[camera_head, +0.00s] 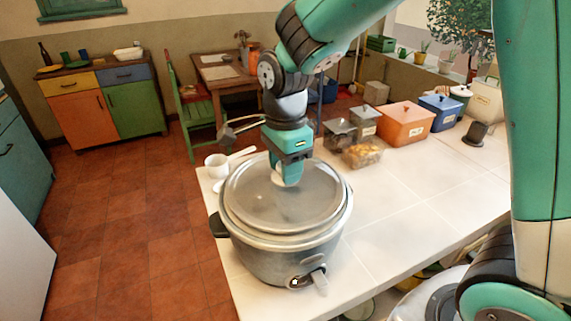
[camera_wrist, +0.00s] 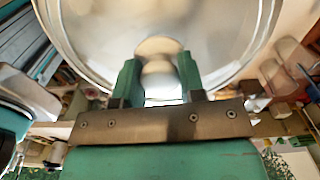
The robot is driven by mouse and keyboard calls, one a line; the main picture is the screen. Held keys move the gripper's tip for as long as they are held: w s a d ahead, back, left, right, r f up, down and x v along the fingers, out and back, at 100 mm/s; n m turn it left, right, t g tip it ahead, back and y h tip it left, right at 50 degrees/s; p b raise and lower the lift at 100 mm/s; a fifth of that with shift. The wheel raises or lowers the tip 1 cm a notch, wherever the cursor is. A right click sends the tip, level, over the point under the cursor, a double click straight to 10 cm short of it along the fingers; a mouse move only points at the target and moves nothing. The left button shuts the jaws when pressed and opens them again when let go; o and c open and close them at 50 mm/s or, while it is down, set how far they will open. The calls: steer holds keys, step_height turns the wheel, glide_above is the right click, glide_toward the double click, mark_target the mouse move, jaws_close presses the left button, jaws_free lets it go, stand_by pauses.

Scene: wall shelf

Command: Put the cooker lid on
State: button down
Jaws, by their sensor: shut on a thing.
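The cooker (camera_head: 275,262) is a grey metal pot with dark side handles and a front switch, near the left end of the white counter. The round, partly clear lid (camera_head: 250,205) with a metal rim is over the cooker's mouth, and it also fills the top of the wrist view (camera_wrist: 90,40). I cannot tell whether its rim rests fully on the pot. My gripper (camera_head: 290,178) points down at the lid's centre. In the wrist view its two green fingers (camera_wrist: 157,80) are shut on the lid's knob (camera_wrist: 158,48). The inside of the cooker is hidden.
A white cup (camera_head: 215,166) stands just behind the cooker at the left edge. Clear containers (camera_head: 340,135), an orange box (camera_head: 405,122) and a blue box (camera_head: 440,110) stand along the back of the counter (camera_head: 420,190). The counter right of the cooker is clear.

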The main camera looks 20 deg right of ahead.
steer(key=c, duration=0.6)
jaws_free()
step_height(320, 180, up, 18)
steer(key=shift+f+b, duration=0.25)
steer(key=shift+b, duration=0.65)
steer(key=s+a+f+n+y, duration=0.1)
steer(key=s+f+n, duration=0.3)
steer(key=s+n, duration=0.2)
steer(key=s+a+f+n+y, duration=0.1)
steer(key=s+a+f+n, duration=0.1)
steer(key=s+n, duration=0.4)
steer(key=s+a+f+n+y, duration=0.1)
steer(key=s+f+n, duration=0.4)
steer(key=n, duration=0.7)
steer(key=shift+s+a+f+y, duration=0.2)
steer(key=shift+s+y, duration=0.1)
steer(key=shift+s, duration=0.1)
steer(key=shift+s+a+f+y, duration=0.1)
steer(key=shift+s+f+y, duration=0.05)
steer(key=shift+s+y, duration=0.2)
